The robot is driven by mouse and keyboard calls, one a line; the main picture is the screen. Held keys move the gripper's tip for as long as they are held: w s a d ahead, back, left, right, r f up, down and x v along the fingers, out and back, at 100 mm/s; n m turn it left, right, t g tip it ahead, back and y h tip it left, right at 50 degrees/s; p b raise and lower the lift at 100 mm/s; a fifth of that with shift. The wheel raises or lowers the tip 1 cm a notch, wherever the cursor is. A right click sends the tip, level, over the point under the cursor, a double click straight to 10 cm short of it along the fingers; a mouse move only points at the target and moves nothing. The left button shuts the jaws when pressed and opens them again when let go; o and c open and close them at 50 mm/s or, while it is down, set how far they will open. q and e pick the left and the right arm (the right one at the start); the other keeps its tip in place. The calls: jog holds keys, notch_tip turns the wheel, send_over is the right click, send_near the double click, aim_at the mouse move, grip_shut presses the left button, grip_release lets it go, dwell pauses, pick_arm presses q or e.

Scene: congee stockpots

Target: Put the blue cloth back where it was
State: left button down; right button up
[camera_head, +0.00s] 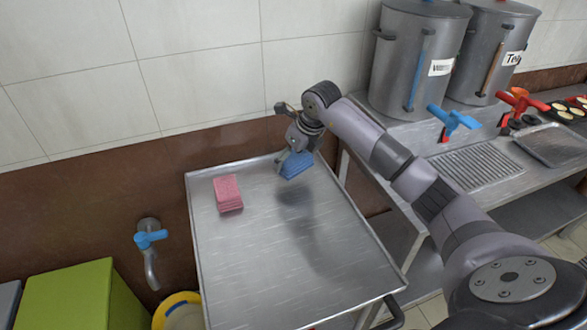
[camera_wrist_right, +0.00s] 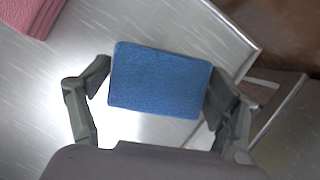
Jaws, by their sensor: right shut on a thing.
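The blue cloth (camera_head: 295,164) is a small folded block, held by my right gripper (camera_head: 284,157) over the far right corner of the steel trolley top (camera_head: 270,260). In the right wrist view the blue cloth (camera_wrist_right: 158,80) lies flat between the two fingers of my right gripper (camera_wrist_right: 160,92), which is shut on it. A shadow falls on the trolley top in front of the cloth, which seems to be raised above the surface. A pink folded cloth stack (camera_head: 228,194) sits on the trolley to the left; its edge also shows in the wrist view (camera_wrist_right: 28,14). My left gripper is not in view.
Two steel stockpots (camera_head: 418,65) with taps stand on the counter at the right, by a drain grate (camera_head: 478,168) and a tray (camera_head: 552,144). A wall tap (camera_head: 150,240) and green box (camera_head: 70,297) are at the left. The trolley's front half is clear.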

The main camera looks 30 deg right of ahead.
aim_at(293, 181)
notch_tip(293, 181, down, 4)
jog(key=shift+f+p, duration=0.25)
jog(key=shift+p, duration=0.05)
jog(key=shift+f, duration=0.1)
jog(key=shift+f, duration=0.15)
jog(key=o, duration=1)
jog(key=shift+o, duration=0.2)
